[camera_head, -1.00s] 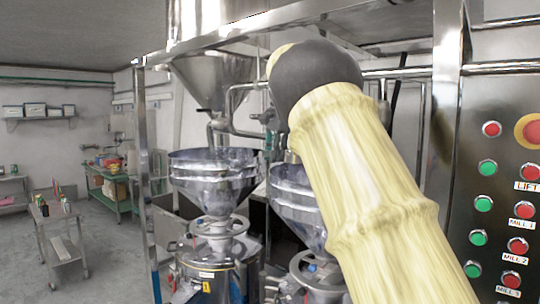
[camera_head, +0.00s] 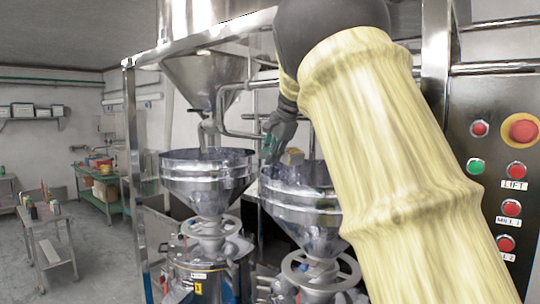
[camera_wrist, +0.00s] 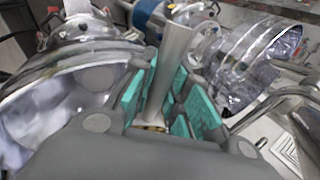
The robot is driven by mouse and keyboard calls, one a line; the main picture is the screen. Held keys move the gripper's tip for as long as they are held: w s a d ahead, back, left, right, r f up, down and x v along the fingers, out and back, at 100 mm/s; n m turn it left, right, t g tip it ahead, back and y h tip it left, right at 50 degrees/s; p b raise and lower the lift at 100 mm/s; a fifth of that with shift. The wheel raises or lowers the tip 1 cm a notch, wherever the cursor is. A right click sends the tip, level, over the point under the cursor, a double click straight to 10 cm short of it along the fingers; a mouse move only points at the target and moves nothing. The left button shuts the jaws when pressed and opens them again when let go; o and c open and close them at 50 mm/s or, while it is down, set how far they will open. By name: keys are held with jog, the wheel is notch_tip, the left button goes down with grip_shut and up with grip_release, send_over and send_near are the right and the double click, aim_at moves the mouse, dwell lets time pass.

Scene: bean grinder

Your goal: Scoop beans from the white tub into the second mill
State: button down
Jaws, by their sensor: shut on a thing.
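My gripper (camera_head: 271,148) is above the left rim of the right mill hopper (camera_head: 302,212) in the head view. In the wrist view its teal pads (camera_wrist: 160,101) are shut on a flat metal handle (camera_wrist: 174,58), probably the scoop's. The left mill hopper (camera_head: 206,180) stands beside the right one; both are steel funnels. Hopper rims also show at left (camera_wrist: 50,105) and right (camera_wrist: 255,48) in the wrist view. The white tub is not in view.
A control panel (camera_head: 500,100) with red and green buttons is at the right. A steel post (camera_head: 138,190) and pipes (camera_head: 240,133) frame the mills. A small cart (camera_head: 45,235) and a green-shelved table (camera_head: 105,190) stand at left. The floor there has free room.

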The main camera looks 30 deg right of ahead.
jog(key=shift+s+t, duration=0.35)
jog(key=shift+t, duration=0.55)
jog(key=shift+f+b, duration=0.3)
jog(key=shift+s+t+b, duration=0.1)
jog(key=shift+t+b, duration=0.3)
jog(key=shift+b, duration=0.35)
jog(key=t+b, duration=0.2)
jog(key=b, duration=0.5)
jog(key=s+f+t+b, duration=0.1)
jog(key=t+b, duration=0.1)
jog(key=b, duration=0.5)
jog(key=shift+d+y, duration=0.1)
jog(key=shift+y, duration=0.3)
jog(key=t+b, duration=0.1)
jog(key=b, duration=0.4)
jog(key=shift+s+d+f, duration=0.1)
jog(key=shift+s+f, duration=0.05)
jog(key=shift+f, duration=0.05)
jog(key=t+b, duration=0.1)
jog(key=b, duration=0.6)
jog(key=shift+f, duration=0.2)
jog(key=t+b, duration=0.1)
jog(key=b, duration=0.7)
jog(key=f+t+b, duration=0.1)
jog(key=t+b, duration=0.1)
jog(key=b, duration=0.5)
jog(key=shift+s+t+y+b, duration=0.15)
jog(key=shift+t+y+b, duration=0.15)
jog(key=shift+b, duration=0.05)
